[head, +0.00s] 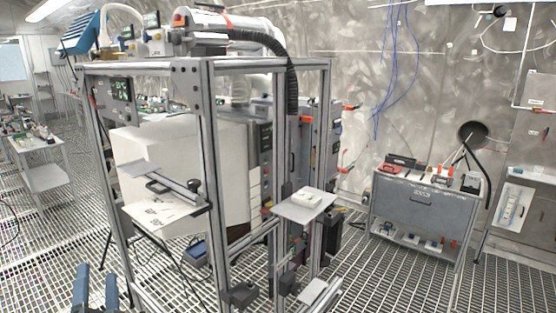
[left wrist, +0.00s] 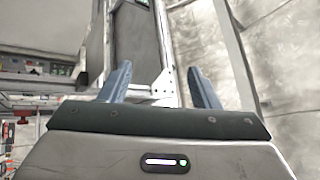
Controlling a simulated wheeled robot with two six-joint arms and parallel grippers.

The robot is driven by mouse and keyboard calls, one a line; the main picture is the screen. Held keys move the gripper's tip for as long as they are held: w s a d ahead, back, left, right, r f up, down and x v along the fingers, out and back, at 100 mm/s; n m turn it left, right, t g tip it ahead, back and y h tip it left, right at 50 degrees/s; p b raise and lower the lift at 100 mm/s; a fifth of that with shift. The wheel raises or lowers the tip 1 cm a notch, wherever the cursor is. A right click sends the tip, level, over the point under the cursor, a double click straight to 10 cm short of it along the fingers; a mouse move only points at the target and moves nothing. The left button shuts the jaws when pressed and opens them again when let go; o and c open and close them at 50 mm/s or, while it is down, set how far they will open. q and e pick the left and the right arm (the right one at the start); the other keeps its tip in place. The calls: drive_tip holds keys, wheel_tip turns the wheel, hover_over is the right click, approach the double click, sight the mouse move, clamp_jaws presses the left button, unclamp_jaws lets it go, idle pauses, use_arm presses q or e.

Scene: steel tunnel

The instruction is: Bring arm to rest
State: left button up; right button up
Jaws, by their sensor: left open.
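My left gripper (head: 96,290) shows at the bottom left of the head view, its two blue fingers pointing up and standing apart. In the left wrist view the same gripper (left wrist: 160,85) is open, with nothing between its fingers. Behind the fingers there is a grey metal frame (left wrist: 137,45), and I cannot tell how far it is from them. My right gripper is not in either view.
A tall aluminium frame (head: 205,150) with a white box (head: 165,160) inside stands in front of me. A small white shelf (head: 285,210) juts from it. A grey cabinet (head: 420,205) stands at the right. Bare grated floor (head: 50,240) lies at the left.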

use_arm(q)
drive_tip(key=s+a+f+n+g+h, duration=0.1)
drive_tip(key=s+f+n+g, duration=0.35)
drive_tip(key=f, duration=0.55)
drive_tip(key=s+a+f+n+g+h, duration=0.1)
drive_tip(key=s+f+n+g, duration=0.25)
drive_tip(key=f+g, duration=0.45)
drive_tip(key=s+d+f+g+h, duration=0.3)
drive_tip(key=s+d+f, duration=0.1)
drive_tip(key=s+f, duration=0.3)
drive_tip(key=s+d+f+g+h, duration=0.3)
drive_tip(key=s+d+f, duration=0.1)
drive_tip(key=s+f, duration=0.35)
drive_tip(key=a+f+g+b, duration=0.1)
drive_tip(key=a+f+b, duration=0.1)
drive_tip(key=f, duration=1.6)
drive_tip(key=a+f+b, duration=0.1)
drive_tip(key=f+b, duration=0.2)
drive_tip(key=f, duration=1.4)
drive_tip(key=s+a+f+g+b, duration=0.1)
drive_tip(key=s+f+b, duration=0.2)
drive_tip(key=s+f, duration=1.6)
wheel_tip(320, 180, down, 3)
drive_tip(key=shift+r, duration=0.2)
